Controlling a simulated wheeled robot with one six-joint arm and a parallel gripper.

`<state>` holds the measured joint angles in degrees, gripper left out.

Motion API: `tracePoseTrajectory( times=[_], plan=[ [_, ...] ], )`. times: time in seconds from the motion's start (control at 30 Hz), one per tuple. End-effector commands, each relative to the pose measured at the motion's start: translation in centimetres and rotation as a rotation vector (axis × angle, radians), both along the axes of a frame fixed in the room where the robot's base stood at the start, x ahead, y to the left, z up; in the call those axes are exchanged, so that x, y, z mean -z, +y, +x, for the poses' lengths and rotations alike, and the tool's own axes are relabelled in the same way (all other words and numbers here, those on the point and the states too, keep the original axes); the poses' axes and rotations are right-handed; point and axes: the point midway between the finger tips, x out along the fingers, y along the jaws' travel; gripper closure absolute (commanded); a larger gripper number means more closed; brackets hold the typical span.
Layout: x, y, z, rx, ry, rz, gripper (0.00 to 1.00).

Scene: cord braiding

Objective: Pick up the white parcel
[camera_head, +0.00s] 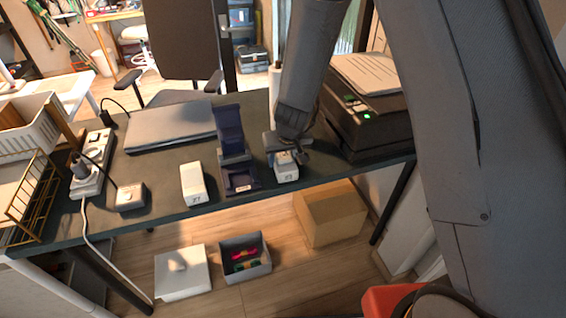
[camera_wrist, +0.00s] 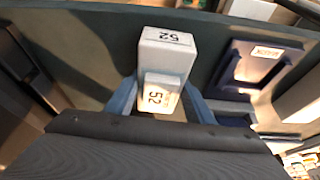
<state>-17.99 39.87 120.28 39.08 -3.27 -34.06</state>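A small white parcel marked 52 (camera_head: 286,172) is at the front edge of the dark desk, right of a dark blue stand. In the wrist view the white parcel (camera_wrist: 168,52) has a smaller raised white block, also marked 52, on the side facing the camera. My gripper (camera_head: 284,148) is right over it, pointing down. In the wrist view the blue-grey fingers of my gripper (camera_wrist: 162,95) flank the raised block closely on both sides. I cannot tell whether they touch it. The parcel's underside is hidden.
Left of it stand the dark blue stand (camera_head: 238,172), another white box (camera_head: 193,184) and a small white device (camera_head: 131,196). A black printer (camera_head: 370,125) stands close on the right. A closed laptop (camera_head: 170,127) lies behind. Boxes stand on the floor below.

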Motion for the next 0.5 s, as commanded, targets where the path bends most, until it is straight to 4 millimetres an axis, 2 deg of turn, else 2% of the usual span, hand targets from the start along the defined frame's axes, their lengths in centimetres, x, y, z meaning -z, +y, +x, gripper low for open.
tracePoseTrajectory(
  times=[0.27, 0.5],
  plan=[
    [-0.07, 0.00, 0.00, 0.000, 0.000, 0.000, 0.75],
    [-0.89, -0.01, -0.03, -0.001, 0.000, 0.000, 0.75]
  ],
)
